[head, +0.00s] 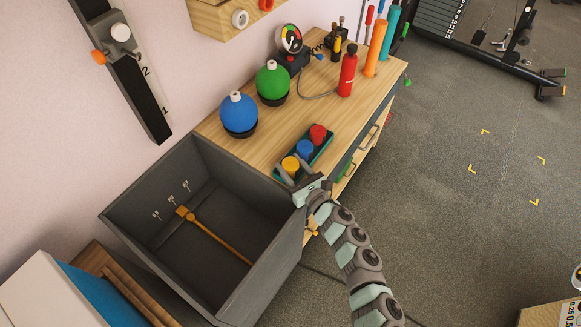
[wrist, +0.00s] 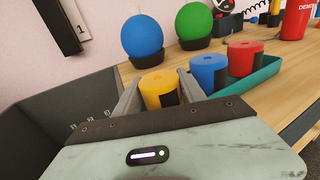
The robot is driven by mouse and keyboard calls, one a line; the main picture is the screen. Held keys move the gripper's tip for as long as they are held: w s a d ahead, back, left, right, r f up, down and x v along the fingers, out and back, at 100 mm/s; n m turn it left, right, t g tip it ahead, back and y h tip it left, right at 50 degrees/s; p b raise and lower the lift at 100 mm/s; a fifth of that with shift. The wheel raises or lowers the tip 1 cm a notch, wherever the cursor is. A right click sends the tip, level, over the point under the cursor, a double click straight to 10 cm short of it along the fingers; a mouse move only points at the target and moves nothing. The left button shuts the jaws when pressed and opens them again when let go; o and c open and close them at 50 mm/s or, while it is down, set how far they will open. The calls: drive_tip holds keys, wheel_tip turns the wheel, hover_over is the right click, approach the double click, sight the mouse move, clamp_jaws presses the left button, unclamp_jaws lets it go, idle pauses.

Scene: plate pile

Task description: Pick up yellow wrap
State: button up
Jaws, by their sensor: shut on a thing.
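The yellow wrap (head: 290,164) is a short roll at the near left end of the green tray (head: 322,150). My gripper (head: 294,171) has one finger on each side of it. In the wrist view, the yellow wrap (wrist: 158,86) stands upright between the two fingers of my gripper (wrist: 160,92), which is shut on it. Its lower part is hidden by the gripper body, so I cannot tell whether it touches the tray. The blue wrap (head: 305,148) and the red wrap (head: 318,134) stand in the tray beyond it.
A deep grey bin (head: 282,250) with an orange-handled hammer-like tool (head: 215,237) inside is left of my gripper. Blue (head: 239,114) and green (head: 272,82) balls on dark bases stand behind the tray. A red bottle (head: 347,72) stands farther right. The wooden top (head: 335,112) between them is bare.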

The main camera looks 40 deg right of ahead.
sight(291, 163)
drive_tip(key=shift+c, duration=1)
drive_tip(key=shift+r, duration=0.1)
drive_tip(key=shift+r, duration=0.55)
wheel_tip(291, 163, up, 19)
drive_tip(key=p, duration=0.6)
drive_tip(key=shift+f, duration=0.1)
